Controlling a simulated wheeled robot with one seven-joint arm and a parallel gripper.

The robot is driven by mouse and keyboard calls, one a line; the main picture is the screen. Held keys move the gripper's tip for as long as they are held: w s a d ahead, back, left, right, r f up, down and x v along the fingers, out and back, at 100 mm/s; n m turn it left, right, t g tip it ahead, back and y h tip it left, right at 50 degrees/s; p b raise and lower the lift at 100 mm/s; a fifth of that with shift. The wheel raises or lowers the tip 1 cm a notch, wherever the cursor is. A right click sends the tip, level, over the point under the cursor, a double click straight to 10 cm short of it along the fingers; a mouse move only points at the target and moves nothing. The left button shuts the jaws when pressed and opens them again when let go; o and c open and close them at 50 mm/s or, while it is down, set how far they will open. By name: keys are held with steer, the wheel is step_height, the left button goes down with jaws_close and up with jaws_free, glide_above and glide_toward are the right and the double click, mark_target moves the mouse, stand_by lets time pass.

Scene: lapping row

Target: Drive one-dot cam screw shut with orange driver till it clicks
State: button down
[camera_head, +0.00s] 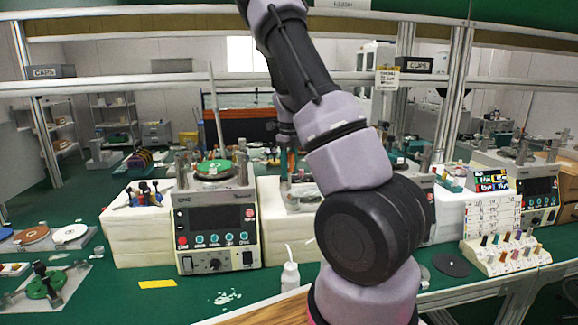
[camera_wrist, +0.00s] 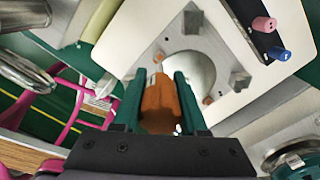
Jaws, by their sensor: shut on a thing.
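The orange driver (camera_wrist: 158,106) is between the two green fingers of my gripper (camera_wrist: 158,98) in the wrist view. The gripper is shut on its handle. Ahead of the driver is a pale plate (camera_wrist: 130,36) with a grey metal fixture (camera_wrist: 181,44) around a round, light opening. Small copper-coloured screw heads show at the fixture's upper left (camera_wrist: 158,57) and lower right (camera_wrist: 208,100). I cannot make out dot marks on them. The driver's tip is hidden by its handle, so I cannot tell whether it touches a screw. In the head view my arm hides much of the work area.
A pink knob (camera_wrist: 264,24) and a blue knob (camera_wrist: 278,53) stand at the fixture's right. Magenta tubing (camera_wrist: 75,100) runs at left. In the head view, a lapping machine (camera_head: 217,232), a white bottle (camera_head: 290,277) and a peg rack (camera_head: 506,252) stand on the green bench.

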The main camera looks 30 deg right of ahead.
steer(key=shift+f, duration=1.95)
steer(key=n, duration=1)
steer(key=shift+n, duration=0.3)
steer(key=n, duration=0.5)
steer(key=shift+s+n, duration=0.1)
steer(key=shift+n, duration=0.2)
steer(key=n, duration=0.5)
steer(key=shift+r, duration=2.2)
